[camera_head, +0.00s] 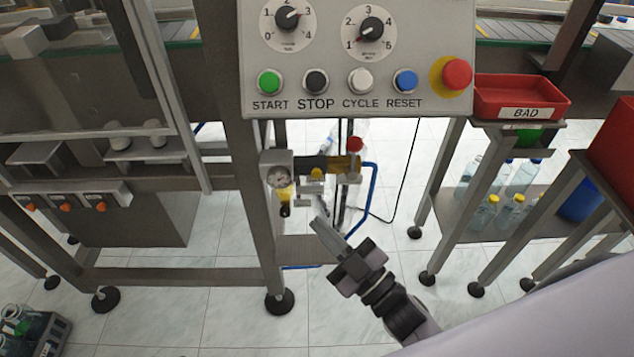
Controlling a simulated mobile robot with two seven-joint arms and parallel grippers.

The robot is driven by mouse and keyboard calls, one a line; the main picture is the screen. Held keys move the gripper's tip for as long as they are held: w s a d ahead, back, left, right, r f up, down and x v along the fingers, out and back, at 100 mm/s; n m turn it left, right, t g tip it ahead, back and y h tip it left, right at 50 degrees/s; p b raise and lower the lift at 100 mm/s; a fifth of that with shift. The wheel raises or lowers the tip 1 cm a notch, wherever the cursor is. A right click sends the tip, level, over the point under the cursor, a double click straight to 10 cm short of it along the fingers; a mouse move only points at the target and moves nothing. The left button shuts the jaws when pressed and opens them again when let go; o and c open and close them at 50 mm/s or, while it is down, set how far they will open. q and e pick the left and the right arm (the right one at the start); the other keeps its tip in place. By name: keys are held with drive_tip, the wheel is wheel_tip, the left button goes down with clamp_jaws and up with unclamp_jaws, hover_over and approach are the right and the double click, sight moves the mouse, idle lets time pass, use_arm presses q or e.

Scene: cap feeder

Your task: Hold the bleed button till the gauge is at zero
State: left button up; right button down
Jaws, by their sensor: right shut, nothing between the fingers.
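The pressure gauge (278,177) is a small round white dial on the air unit under the control panel. Its needle is too small to read. To its right on the same unit is a small yellow button (316,173), which looks like the bleed button, though no label is readable. A red knob (355,144) sits higher at the unit's right end. My right gripper (320,226) is shut and empty, below the unit and pointing up and left. Its tips look apart from the yellow button. My left gripper is not in view.
The control panel (350,20) with dials and coloured buttons overhangs the air unit. A blue hose (374,190) curves down at the unit's right. A steel machine leg (245,170) stands left. A red BAD tray (515,97) and shelved bottles are at right.

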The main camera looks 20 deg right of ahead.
idle(0.3)
drive_tip(key=b, duration=0.2)
approach(316, 173)
drive_tip(key=w+a+r, duration=0.2)
drive_tip(key=w+a, duration=0.2)
drive_tip(key=shift+a, duration=0.25)
idle(0.4)
drive_tip(key=shift+r, duration=0.1)
idle(0.8)
idle(0.5)
drive_tip(key=shift+w+d, duration=0.1)
drive_tip(key=shift+w, duration=0.25)
